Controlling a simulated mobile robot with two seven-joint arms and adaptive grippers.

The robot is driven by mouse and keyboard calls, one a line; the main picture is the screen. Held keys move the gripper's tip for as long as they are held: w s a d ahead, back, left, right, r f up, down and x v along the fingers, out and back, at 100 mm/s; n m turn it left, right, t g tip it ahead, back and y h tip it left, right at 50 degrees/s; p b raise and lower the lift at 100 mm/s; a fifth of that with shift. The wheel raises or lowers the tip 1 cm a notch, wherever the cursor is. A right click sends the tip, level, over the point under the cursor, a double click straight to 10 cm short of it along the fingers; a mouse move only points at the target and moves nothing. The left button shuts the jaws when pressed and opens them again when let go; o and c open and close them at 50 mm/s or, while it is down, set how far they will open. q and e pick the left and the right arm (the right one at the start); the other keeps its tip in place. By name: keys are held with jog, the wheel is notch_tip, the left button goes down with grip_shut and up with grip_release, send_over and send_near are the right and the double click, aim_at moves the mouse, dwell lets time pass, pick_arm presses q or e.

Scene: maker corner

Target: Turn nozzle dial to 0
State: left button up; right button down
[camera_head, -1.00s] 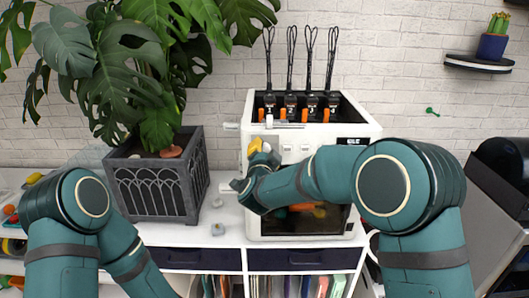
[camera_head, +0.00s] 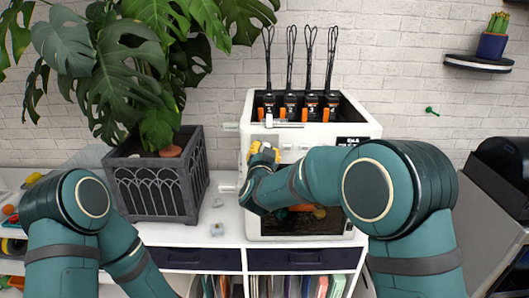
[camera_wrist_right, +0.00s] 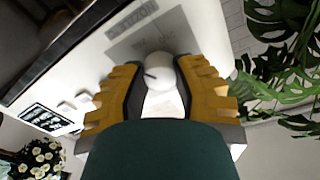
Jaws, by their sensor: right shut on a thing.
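The nozzle dial (camera_wrist_right: 158,68) is a round white knob with a short dark mark on its face, seen in the right wrist view on the white front of the printer. The printer (camera_head: 352,212) stands on the white bench. My right gripper (camera_wrist_right: 157,76) has its yellow-padded fingers on both sides of the dial and is shut on it. In the head view my right gripper (camera_head: 265,152) is at the upper left of the printer's front, and its hand hides the dial there. My left arm is at the left; its gripper is out of view.
A grey planter (camera_head: 150,188) with a large leafy plant stands left of the printer. Small grey pieces (camera_head: 217,229) lie on the bench between them.

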jog(key=shift+d+n+y+p, duration=0.1)
jog(key=shift+n+y+p, duration=0.35)
jog(key=shift+n, duration=4.7)
jog(key=shift+a+n+y+p, duration=0.1)
jog(key=shift+n+y+p, duration=0.35)
jog(key=shift+n, duration=4.65)
jog(key=shift+d+n+y+p, duration=0.1)
jog(key=shift+n+y+p, duration=0.3)
jog(key=shift+n, duration=4.75)
jog(key=shift+r, duration=0.1)
jog(key=c, duration=0.6)
grip_release()
